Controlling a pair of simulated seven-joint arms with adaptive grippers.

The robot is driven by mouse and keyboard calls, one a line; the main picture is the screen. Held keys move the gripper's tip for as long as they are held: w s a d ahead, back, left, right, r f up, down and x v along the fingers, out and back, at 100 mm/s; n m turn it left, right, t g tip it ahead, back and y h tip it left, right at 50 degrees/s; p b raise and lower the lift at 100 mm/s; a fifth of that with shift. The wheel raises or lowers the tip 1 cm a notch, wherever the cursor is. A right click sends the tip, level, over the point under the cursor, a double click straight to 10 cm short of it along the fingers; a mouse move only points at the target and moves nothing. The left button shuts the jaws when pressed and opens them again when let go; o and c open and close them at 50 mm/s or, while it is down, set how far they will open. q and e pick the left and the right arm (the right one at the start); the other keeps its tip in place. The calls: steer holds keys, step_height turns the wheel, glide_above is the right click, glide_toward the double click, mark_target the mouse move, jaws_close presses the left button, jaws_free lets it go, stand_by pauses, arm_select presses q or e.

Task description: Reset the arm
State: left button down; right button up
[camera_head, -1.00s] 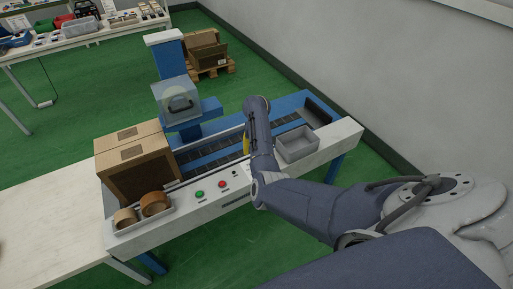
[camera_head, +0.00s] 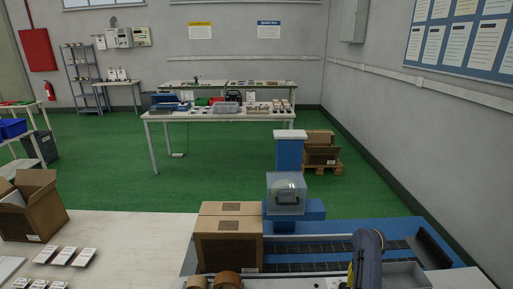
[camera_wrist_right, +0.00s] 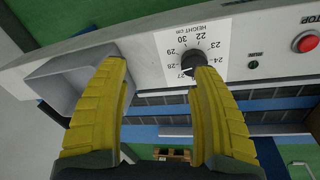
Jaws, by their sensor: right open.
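My right arm (camera_head: 366,258) shows at the bottom right in the head view, over the front of the conveyor machine (camera_head: 420,225). In the right wrist view my right gripper (camera_wrist_right: 161,68) is open, with two yellow fingers apart and nothing between them. Its right finger overlaps the lower part of a black knob (camera_wrist_right: 190,62) on a white height dial marked in cm. I cannot tell whether the finger touches the knob. The left finger is in front of a grey tray (camera_wrist_right: 72,80). My left gripper is not in view.
A closed carton (camera_head: 228,245) stands at the machine's left end, with tape rolls (camera_head: 228,280) in front. A clear-covered head (camera_head: 286,193) rises behind. A red button (camera_wrist_right: 306,42) and a green one (camera_wrist_right: 253,65) are on the panel. An open carton (camera_head: 35,205) is at left.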

steer(key=s+d+n+t+h, duration=0.15)
steer(key=s+n+h, duration=0.3)
steer(key=s, duration=0.95)
steer(key=s+a+r+n+t+y, duration=0.1)
steer(key=s+a+r+n+t, duration=0.25)
steer(key=s+a, duration=0.45)
steer(key=s+a+r+n+t+y, duration=0.15)
steer(key=s+a+r+n, duration=0.35)
steer(key=s, duration=0.5)
steer(key=s+a+f+m+g+y, duration=0.1)
steer(key=s+a+f, duration=0.15)
steer(key=f, duration=1.45)
steer(key=s+a+f+m+g+y, duration=0.15)
steer(key=a+f, duration=0.25)
steer(key=f, duration=1.3)
steer(key=s+f+m+g+y, duration=0.1)
steer(key=s+f+m+g, duration=0.1)
steer(key=s+f, duration=1.6)
steer(key=shift+s+d+f+g, duration=0.15)
steer(key=shift+s+f+g, duration=0.25)
steer(key=shift+s, duration=0.75)
